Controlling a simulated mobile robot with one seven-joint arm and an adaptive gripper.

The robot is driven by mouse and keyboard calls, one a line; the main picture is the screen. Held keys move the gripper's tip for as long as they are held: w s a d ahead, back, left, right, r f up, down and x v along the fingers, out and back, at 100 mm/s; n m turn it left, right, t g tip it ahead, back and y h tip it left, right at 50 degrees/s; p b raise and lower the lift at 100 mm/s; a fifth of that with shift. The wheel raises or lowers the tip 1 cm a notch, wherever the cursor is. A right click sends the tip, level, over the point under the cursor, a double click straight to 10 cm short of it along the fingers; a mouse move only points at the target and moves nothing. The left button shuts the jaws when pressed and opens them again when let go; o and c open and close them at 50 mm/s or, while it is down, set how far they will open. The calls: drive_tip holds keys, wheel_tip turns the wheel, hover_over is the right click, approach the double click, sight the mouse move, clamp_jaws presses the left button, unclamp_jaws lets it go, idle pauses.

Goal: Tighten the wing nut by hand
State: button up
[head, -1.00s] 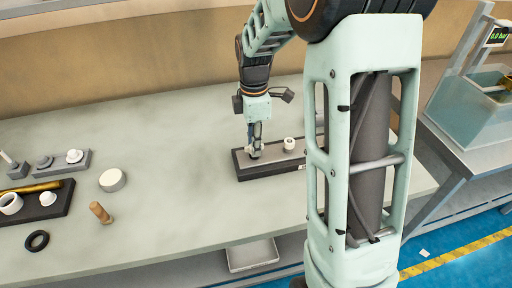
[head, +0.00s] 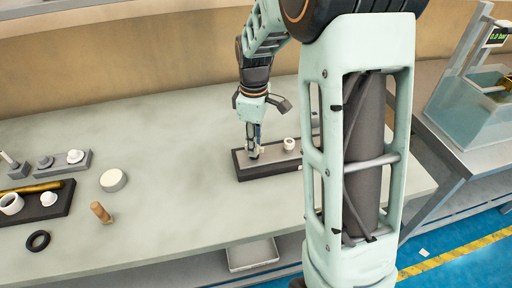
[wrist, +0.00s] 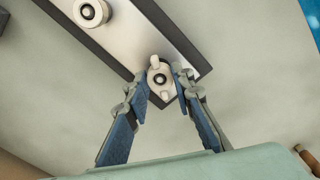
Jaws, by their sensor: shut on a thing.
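The wing nut (wrist: 155,62) is a pale piece with two small wings around a round stud, at one end of a metal-topped dark block in the wrist view. My gripper (wrist: 161,82) has one blue-grey finger on each side of it, and is shut on it. In the head view my gripper (head: 253,152) points down at the left end of the block (head: 278,171), and hides most of the nut. The block also shows in the wrist view (wrist: 133,37).
A white collar (head: 289,144) stands on the block's other end. To the left on the bench are a white disc (head: 113,180), a wooden peg (head: 101,212), a black ring (head: 37,240) and a dark parts tray (head: 62,209). The bench between is clear.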

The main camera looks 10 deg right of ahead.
drive_tip(key=m, duration=0.3)
drive_tip(key=shift+m, duration=0.4)
drive_tip(key=m, duration=0.3)
drive_tip(key=shift+p, duration=0.3)
drive_tip(key=shift+m, duration=0.8)
drive_tip(key=m+p, duration=0.1)
drive_tip(key=m, duration=0.3)
drive_tip(key=shift+m, duration=0.4)
drive_tip(key=o, duration=0.8)
drive_tip(key=shift+c, duration=0.2)
